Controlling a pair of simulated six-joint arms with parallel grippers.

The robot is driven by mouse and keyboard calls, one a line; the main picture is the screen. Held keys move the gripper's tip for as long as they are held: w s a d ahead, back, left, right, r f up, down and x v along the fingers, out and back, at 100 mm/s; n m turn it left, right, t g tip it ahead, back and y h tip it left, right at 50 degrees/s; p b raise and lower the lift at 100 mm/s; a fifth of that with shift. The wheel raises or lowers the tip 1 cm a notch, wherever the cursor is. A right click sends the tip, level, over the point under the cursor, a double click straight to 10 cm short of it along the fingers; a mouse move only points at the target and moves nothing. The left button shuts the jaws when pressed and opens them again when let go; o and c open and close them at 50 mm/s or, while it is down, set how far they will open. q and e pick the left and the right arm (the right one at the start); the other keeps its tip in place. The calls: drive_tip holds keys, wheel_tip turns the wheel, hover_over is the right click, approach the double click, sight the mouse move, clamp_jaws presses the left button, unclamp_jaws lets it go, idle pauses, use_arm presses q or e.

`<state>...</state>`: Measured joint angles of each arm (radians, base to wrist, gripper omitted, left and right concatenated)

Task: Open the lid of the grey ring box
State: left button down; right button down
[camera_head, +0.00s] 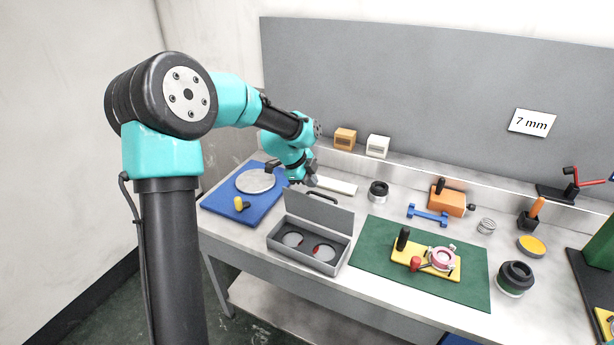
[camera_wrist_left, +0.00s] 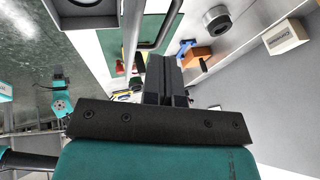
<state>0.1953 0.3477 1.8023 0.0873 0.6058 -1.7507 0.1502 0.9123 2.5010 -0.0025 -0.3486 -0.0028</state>
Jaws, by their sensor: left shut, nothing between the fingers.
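The grey ring box (camera_head: 308,258) stands on the bench left of the green mat. Its lid (camera_head: 318,212) is raised at the back edge, with a dark handle (camera_head: 322,196) at its top. Two round discs show inside the open box, one partly red. My left gripper (camera_head: 312,181) is just behind and above the raised lid, near the handle; I cannot tell whether they touch. In the left wrist view its fingers (camera_wrist_left: 166,80) are together with nothing between them. Grey bars beyond the fingers there may be part of the lid or handle. My right gripper is not in view.
A blue mat (camera_head: 228,207) with a round plate lies left of the box. The green mat (camera_head: 375,262) at right holds a yellow fixture (camera_head: 408,253). A black-and-silver ring (camera_head: 378,191), blue dumbbell-shaped part (camera_head: 427,215) and orange block (camera_head: 447,202) stand behind.

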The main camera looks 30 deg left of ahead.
sight(320, 207)
use_arm(q)
drive_tip(key=x, duration=0.5)
drive_tip(key=shift+w+d+f, duration=0.1)
drive_tip(key=shift+w+f, duration=0.05)
drive_tip(key=shift+f, duration=0.2)
